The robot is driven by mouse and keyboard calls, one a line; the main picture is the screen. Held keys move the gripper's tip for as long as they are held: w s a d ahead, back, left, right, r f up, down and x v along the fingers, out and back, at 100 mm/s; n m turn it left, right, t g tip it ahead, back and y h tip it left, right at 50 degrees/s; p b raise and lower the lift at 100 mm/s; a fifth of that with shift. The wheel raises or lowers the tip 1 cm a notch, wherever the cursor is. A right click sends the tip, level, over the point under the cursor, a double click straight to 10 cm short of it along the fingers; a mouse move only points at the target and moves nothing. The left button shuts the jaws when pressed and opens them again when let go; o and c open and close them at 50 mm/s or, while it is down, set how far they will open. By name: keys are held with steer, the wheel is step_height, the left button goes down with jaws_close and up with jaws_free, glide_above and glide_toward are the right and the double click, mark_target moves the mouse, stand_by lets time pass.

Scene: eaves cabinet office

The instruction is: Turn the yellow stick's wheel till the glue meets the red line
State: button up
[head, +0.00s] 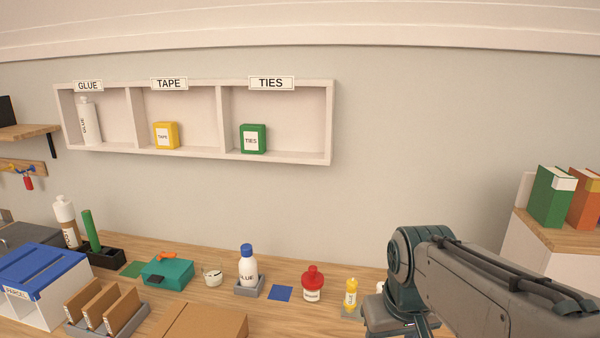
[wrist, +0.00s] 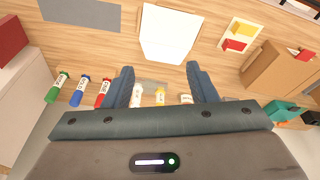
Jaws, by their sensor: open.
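The yellow stick (head: 350,293) stands upright on the wooden desk, just left of my arm in the head view. In the wrist view a small yellow stick (wrist: 160,97) shows beyond the gap between my fingers, partly cut off by my gripper body. Its wheel, the glue and the red line are too small to make out. My gripper (wrist: 160,68) is open, with nothing seen between its fingers. In the head view the fingers are hidden.
Green (wrist: 57,87), blue (wrist: 78,92) and red sticks (wrist: 103,94) stand left in the wrist view, the red close to a finger. A white item (wrist: 137,95) is beside the yellow stick. A red-capped bottle (head: 312,284) and glue bottle (head: 247,267) stand left on the desk.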

steer(key=s+f+m, duration=0.1)
steer(key=s+f, duration=0.3)
steer(key=s, duration=0.2)
steer(key=shift+s, duration=0.15)
